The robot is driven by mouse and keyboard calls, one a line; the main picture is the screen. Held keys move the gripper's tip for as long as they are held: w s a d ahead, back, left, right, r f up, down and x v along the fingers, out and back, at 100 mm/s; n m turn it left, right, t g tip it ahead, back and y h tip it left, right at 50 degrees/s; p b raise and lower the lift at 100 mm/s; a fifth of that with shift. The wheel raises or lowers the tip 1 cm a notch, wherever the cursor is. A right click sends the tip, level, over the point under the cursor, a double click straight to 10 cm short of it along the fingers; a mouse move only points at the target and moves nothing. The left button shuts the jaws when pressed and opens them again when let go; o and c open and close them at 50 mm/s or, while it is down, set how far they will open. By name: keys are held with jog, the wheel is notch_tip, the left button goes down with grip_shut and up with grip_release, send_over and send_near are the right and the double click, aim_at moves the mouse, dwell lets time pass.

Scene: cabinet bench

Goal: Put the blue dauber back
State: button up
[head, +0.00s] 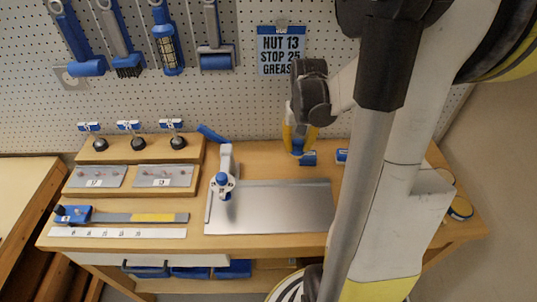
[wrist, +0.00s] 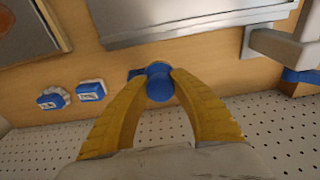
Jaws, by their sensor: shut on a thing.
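My gripper (head: 300,146) is at the back of the bench, close to the pegboard. In the wrist view its two yellow fingers (wrist: 159,92) are shut on the blue dauber (wrist: 160,86), whose round blue end shows between the fingertips. A darker blue edge (wrist: 135,73) shows just beside it. In the head view a blue piece (head: 308,158) shows right below the fingers; I cannot tell whether it is the dauber or a holder under it. The fingers hide much of the dauber, and its contact with the bench is unclear.
Two small blue blocks with white labels (wrist: 90,91) stand beside my gripper. A metal sheet (head: 285,205) lies in front, with a white and blue fixture (head: 226,165) at its left. Blue tools (head: 165,45) hang on the pegboard. A stepped wooden rack (head: 140,148) stands left.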

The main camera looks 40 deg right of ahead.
jog(key=b, duration=0.3)
send_over(273, 161)
notch_tip(273, 161, down, 6)
jog(key=shift+s+a+r, duration=0.1)
jog(key=shift+s+r, duration=0.05)
jog(key=shift+r, duration=0.1)
jog(key=shift+f+b, duration=0.8)
jog(key=shift+f, duration=1.1)
jog(key=shift+f, duration=0.2)
jog(key=o, duration=1)
jog(key=shift+r, duration=0.15)
